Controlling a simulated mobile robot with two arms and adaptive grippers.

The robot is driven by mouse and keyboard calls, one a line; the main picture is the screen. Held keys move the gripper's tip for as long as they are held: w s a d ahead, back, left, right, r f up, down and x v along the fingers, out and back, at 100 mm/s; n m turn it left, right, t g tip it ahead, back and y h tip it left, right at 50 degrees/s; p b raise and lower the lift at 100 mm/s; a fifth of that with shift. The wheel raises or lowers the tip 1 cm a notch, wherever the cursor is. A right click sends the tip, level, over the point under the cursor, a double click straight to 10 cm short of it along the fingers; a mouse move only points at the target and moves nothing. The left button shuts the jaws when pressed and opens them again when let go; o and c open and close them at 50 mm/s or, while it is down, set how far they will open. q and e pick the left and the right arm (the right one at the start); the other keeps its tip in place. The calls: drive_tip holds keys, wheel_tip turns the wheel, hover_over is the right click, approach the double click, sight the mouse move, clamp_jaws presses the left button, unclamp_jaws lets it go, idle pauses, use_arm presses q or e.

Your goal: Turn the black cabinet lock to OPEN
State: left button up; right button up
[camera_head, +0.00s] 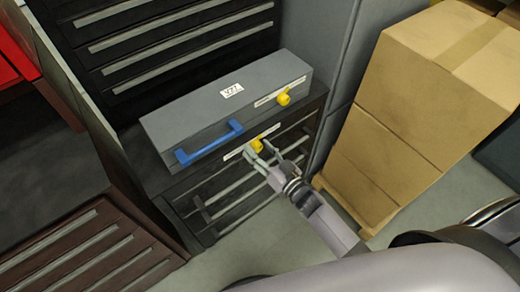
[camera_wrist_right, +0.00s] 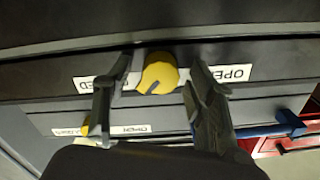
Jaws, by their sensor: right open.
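The black cabinet (camera_head: 225,204) stands below a grey box, and its yellow lock knob (camera_head: 257,146) sits on a white label strip near its top edge. The knob (camera_wrist_right: 158,75) shows up close in the right wrist view, with a notch in its lower edge. "OPEN" (camera_wrist_right: 236,73) is printed on the strip to its right, and letters ending in "ED" show on its left. My right gripper (camera_head: 262,152) is open, with one finger on each side of the knob. I cannot tell whether the fingers touch it. My left gripper is not in view.
The grey box (camera_head: 205,108) on the cabinet has a blue handle (camera_head: 209,143) and a second yellow knob (camera_head: 283,99). Cardboard boxes (camera_head: 430,90) stand close on the right. A dark red drawer unit (camera_head: 85,250) is at the left. Some grey floor shows in front.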

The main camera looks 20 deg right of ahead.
drive_tip(key=shift+c, duration=0.2)
drive_tip(key=c, duration=1.1)
drive_tip(key=n, duration=0.4)
drive_tip(key=shift+n, duration=0.4)
drive_tip(key=n, duration=0.4)
drive_tip(key=n+b, duration=0.1)
drive_tip(key=n, duration=0.4)
drive_tip(key=shift+f, duration=0.1)
drive_tip(key=shift+n+b, duration=0.7)
drive_tip(key=shift+n, duration=1.3)
